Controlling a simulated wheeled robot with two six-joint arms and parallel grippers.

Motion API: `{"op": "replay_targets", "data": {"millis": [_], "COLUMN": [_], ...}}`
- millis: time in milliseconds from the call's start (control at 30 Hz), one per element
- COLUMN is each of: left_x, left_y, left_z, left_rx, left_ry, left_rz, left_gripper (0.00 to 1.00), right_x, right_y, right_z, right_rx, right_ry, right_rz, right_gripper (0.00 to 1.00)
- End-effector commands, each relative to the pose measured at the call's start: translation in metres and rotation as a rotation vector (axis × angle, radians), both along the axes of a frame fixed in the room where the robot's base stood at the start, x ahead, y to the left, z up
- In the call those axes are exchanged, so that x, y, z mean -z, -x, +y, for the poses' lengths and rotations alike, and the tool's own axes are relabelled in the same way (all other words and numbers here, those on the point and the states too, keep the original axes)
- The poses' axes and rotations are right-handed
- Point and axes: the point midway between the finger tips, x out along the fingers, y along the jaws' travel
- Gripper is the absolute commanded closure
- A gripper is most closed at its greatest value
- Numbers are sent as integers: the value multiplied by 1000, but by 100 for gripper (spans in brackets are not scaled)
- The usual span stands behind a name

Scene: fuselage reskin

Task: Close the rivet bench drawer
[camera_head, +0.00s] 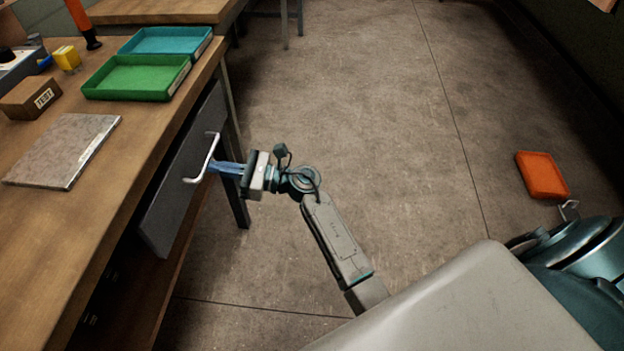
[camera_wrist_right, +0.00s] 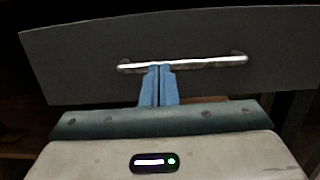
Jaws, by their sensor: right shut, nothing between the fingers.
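The drawer (camera_head: 178,176) of the wooden bench has a dark grey front that stands out a little from under the bench top. Its pale bar handle (camera_head: 204,160) runs along the front. My right gripper (camera_head: 214,167) is at the handle, its blue fingers shut with nothing between them. In the right wrist view the drawer front (camera_wrist_right: 80,70) fills the upper part, and the closed fingertips (camera_wrist_right: 160,68) are at the handle (camera_wrist_right: 200,63), left of its middle. I cannot tell whether they touch it. My left gripper is not in view.
On the bench top (camera_head: 60,220) are a green tray (camera_head: 130,92), a teal tray (camera_head: 165,42), a cardboard box (camera_head: 30,98), a metal plate (camera_head: 65,150) and a yellow object (camera_head: 66,58). The floor (camera_head: 350,90) beside the bench is clear.

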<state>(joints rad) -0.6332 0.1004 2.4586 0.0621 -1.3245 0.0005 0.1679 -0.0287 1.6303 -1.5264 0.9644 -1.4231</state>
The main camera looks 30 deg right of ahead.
Motion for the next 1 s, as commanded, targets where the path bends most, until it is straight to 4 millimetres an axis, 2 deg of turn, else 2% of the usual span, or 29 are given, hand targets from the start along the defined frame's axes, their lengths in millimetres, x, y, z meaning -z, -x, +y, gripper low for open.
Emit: {"op": "replay_targets", "data": {"millis": [200,400,1000], "left_x": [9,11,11], "left_y": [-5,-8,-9], "left_z": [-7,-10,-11], "left_rx": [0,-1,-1], "left_ry": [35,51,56], "left_rz": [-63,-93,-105], "left_gripper": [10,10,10], "right_x": [1,1,-2], "right_y": [-19,-28,-32], "right_z": [29,42,46], "right_rx": [-1,-1,1], "right_ry": [-2,0,-3], "right_rz": [0,0,-3], "right_gripper": [100,100,100]}}
